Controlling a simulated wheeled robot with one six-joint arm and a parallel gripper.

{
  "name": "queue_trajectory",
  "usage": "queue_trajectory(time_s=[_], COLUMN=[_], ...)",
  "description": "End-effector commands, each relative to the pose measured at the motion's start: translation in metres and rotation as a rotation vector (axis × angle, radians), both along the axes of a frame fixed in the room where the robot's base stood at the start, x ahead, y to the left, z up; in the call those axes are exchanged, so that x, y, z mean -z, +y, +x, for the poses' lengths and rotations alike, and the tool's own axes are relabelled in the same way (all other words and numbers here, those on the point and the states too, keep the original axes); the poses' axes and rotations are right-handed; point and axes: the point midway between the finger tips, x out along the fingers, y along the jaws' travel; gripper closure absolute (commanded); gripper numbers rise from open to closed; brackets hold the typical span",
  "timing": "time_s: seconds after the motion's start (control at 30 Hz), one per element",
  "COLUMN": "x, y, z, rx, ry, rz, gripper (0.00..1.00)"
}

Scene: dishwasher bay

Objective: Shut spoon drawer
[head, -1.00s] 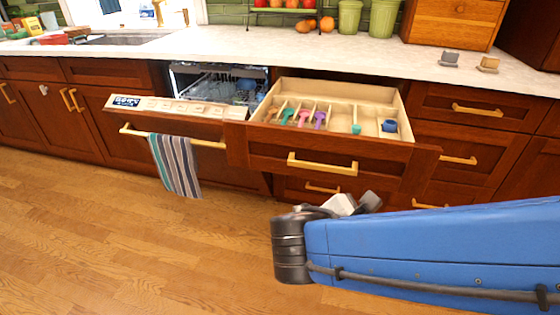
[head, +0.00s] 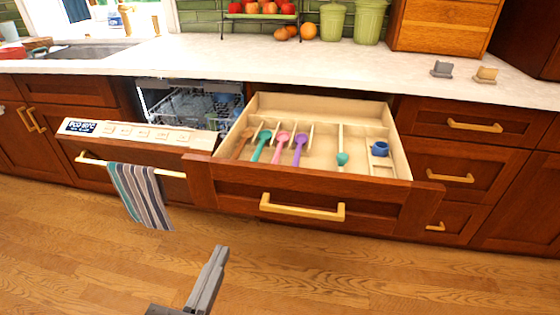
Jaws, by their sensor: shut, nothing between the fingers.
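The spoon drawer (head: 375,204) is pulled well out under the counter. Its pale wooden inside shows dividers with several coloured spoons, among them a teal one (head: 261,146), a pink one (head: 281,146) and a purple one (head: 299,150). A small blue cup (head: 380,149) lies in its right compartment. The drawer front has a brass bar handle (head: 302,208). My gripper (head: 218,258) is at the bottom of the head view, below and in front of the drawer front, apart from it. Its fingers are shut and empty. The rest of the arm is out of frame.
The dishwasher (head: 137,134) left of the drawer is partly open, with a striped towel (head: 140,196) on its handle. Closed drawers (head: 462,154) stand to the right. The wooden floor (head: 90,260) in front is clear.

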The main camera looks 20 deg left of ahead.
Motion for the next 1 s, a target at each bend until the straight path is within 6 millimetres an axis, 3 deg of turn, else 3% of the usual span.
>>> queue_trajectory(time_s=[0.1,0.27,1.0], x=[0.0,0.0,0.0], y=[0.003,0.005,0.029], z=[-0.002,0.012,0.115], rx=[-0.009,-0.007,-0.006], ry=[-0.006,-0.007,-0.005], rz=[-0.003,-0.003,-0.002], gripper=[1.0,1.0,1.0])
